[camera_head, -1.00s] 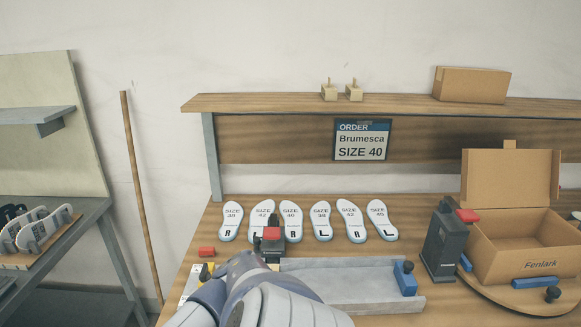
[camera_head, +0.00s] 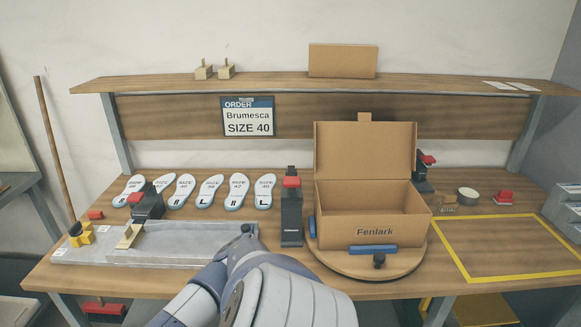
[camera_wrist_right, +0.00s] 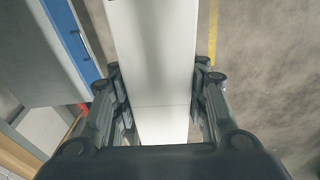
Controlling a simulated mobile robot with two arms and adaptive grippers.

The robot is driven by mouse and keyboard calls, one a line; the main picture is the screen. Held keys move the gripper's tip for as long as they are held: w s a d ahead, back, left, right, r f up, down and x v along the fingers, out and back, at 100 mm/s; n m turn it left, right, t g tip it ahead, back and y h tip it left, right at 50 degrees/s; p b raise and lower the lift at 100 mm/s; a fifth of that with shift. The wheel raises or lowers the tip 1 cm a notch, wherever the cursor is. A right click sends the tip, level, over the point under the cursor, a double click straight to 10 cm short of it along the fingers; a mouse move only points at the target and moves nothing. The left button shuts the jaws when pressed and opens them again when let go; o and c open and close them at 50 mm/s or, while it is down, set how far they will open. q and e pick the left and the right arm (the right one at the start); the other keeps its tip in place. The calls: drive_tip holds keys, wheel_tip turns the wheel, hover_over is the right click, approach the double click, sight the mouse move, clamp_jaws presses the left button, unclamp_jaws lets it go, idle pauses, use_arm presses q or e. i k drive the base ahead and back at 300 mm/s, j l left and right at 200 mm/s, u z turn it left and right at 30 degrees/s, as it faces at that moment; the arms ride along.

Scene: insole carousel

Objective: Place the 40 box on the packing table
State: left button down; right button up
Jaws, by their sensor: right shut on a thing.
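My right gripper (camera_wrist_right: 160,110) has its fingers on both sides of a long pale white item (camera_wrist_right: 152,60) in the right wrist view. It is shut on this item, which has a seam across it; no size label is visible on it. The head view does not show this gripper, and one of my arms covers the bottom middle there. My left gripper is not in view. The wooden table (camera_head: 480,287) has an empty yellow-outlined area (camera_head: 505,216) at its right. An open brown Fenlark box (camera_head: 372,232) stands on a round turntable (camera_head: 335,262), its lid up.
A grey tray (camera_head: 190,240), dark clamps with red tops (camera_head: 291,205) and a row of insoles (camera_head: 210,190) are on the table. A raised shelf (camera_head: 430,85) holds a closed brown box (camera_head: 343,61).

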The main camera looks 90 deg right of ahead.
sight(507, 242)
drive_tip(key=k+z, duration=0.35)
drive_tip(key=k, duration=0.15)
drive_tip(key=k+l+z, duration=0.1)
drive_tip(key=k+z, duration=0.25)
drive_tip(key=k, duration=0.15)
drive_tip(key=z, duration=1.65)
